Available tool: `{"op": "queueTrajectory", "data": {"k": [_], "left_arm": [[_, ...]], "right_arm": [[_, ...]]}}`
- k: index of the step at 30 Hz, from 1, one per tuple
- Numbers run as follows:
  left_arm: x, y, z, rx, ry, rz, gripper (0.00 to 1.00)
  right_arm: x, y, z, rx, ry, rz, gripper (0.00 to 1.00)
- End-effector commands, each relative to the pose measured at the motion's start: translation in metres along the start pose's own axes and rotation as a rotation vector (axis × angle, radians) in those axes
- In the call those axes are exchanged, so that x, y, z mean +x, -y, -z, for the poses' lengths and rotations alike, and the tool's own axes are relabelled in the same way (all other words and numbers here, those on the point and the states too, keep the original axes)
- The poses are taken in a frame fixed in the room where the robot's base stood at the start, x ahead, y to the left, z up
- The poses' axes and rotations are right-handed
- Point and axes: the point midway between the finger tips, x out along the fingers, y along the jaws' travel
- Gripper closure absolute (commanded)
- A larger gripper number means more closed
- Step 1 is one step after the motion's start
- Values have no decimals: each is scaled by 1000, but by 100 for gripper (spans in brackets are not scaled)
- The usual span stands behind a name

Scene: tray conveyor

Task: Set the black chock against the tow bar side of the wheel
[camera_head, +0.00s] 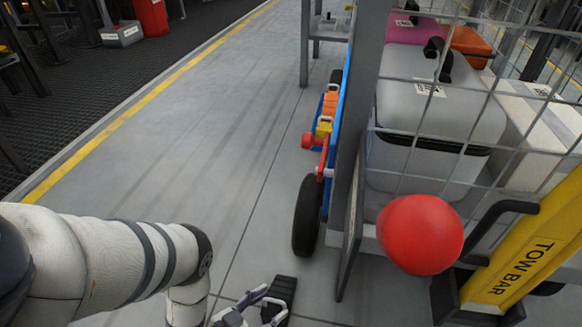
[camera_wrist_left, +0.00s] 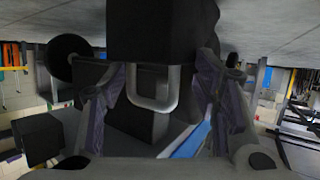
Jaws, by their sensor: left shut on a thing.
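The black chock (camera_head: 282,292) is near the bottom edge of the head view, with a strip of floor showing between it and the black wheel (camera_head: 308,215). My left gripper (camera_head: 249,308) is shut on the chock's grey handle. In the left wrist view, the fingers of my left gripper (camera_wrist_left: 160,70) stand on both sides of the handle, below the dark chock body (camera_wrist_left: 162,28). Whether the chock touches the floor cannot be told. The yellow tow bar (camera_head: 525,255) stands at the right with its label showing. My right gripper is not in view.
A caged cart with grey cases (camera_head: 440,105) stands right of the wheel. A red ball (camera_head: 420,234) is in front of its mesh. Orange and yellow parts (camera_head: 327,110) line the blue side behind the wheel. Open floor (camera_head: 190,130) lies left, bounded by a yellow line.

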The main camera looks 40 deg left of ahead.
Motion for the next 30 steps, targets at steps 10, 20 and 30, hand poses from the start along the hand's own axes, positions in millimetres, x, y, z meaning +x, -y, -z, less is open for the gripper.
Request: {"op": "queueTrajectory", "data": {"k": [10,20,30], "left_arm": [[36,-1,16,1,-6,1,100],[66,0,14,1,-2,0,100],[65,-1,14,1,0,1,22]], "right_arm": [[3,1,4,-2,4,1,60],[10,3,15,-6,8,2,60],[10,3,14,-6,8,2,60]]}}
